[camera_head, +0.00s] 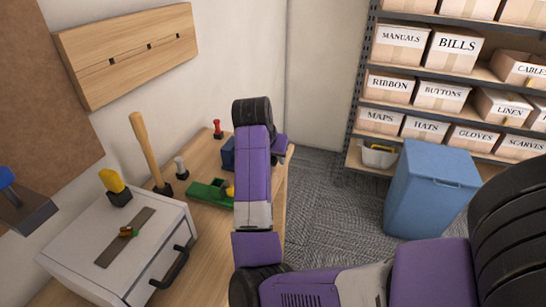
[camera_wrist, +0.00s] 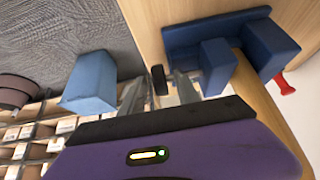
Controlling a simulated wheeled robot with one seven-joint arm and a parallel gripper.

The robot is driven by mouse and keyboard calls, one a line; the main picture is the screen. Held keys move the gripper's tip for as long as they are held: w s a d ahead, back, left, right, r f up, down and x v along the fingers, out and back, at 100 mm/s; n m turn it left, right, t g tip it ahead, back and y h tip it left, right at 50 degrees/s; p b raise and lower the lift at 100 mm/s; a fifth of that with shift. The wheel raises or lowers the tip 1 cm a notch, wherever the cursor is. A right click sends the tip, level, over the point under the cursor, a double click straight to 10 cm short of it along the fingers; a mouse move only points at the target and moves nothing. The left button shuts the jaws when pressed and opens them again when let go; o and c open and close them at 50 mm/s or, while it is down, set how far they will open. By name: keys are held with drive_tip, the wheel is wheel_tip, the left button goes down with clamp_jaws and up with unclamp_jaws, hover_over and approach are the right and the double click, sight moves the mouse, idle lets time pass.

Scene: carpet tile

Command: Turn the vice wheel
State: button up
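The blue vice (camera_wrist: 228,62) is at the edge of the wooden bench in the wrist view. In the head view only a small blue part of it (camera_head: 228,154) shows beside my arm, which hides the rest. A small dark piece (camera_wrist: 159,80), which looks like the vice wheel, sticks out from the vice on the side facing away from the bench. My gripper (camera_wrist: 159,82) is open, with one finger on each side of this dark piece. I cannot tell whether either finger touches it. In the head view my fingers are hidden behind my arm.
A white drawer box (camera_head: 85,240) is nearer. A blue bin (camera_head: 425,190) and box shelves (camera_head: 450,85) stand right, beyond open carpet (camera_head: 325,205).

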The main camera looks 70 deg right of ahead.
drive_tip(key=v, duration=0.7)
drive_tip(key=shift+a+r, duration=0.2)
drive_tip(key=shift+r, duration=0.15)
drive_tip(key=d+y+p, duration=0.1)
drive_tip(key=y, duration=0.1)
drive_tip(key=d+r+y+p, duration=0.1)
drive_tip(key=d+y, duration=0.1)
drive_tip(key=d+r+y+p, duration=0.1)
drive_tip(key=d+y, duration=0.1)
drive_tip(key=shift+w+d+r+p, duration=0.2)
drive_tip(key=shift+w+p, duration=0.05)
drive_tip(key=shift+p, duration=0.05)
drive_tip(key=shift+s+a+f, duration=0.1)
drive_tip(key=shift+f, duration=0.15)
drive_tip(key=shift+f+b, duration=0.55)
drive_tip(key=shift+f, duration=3.05)
drive_tip(key=shift+c, duration=0.2)
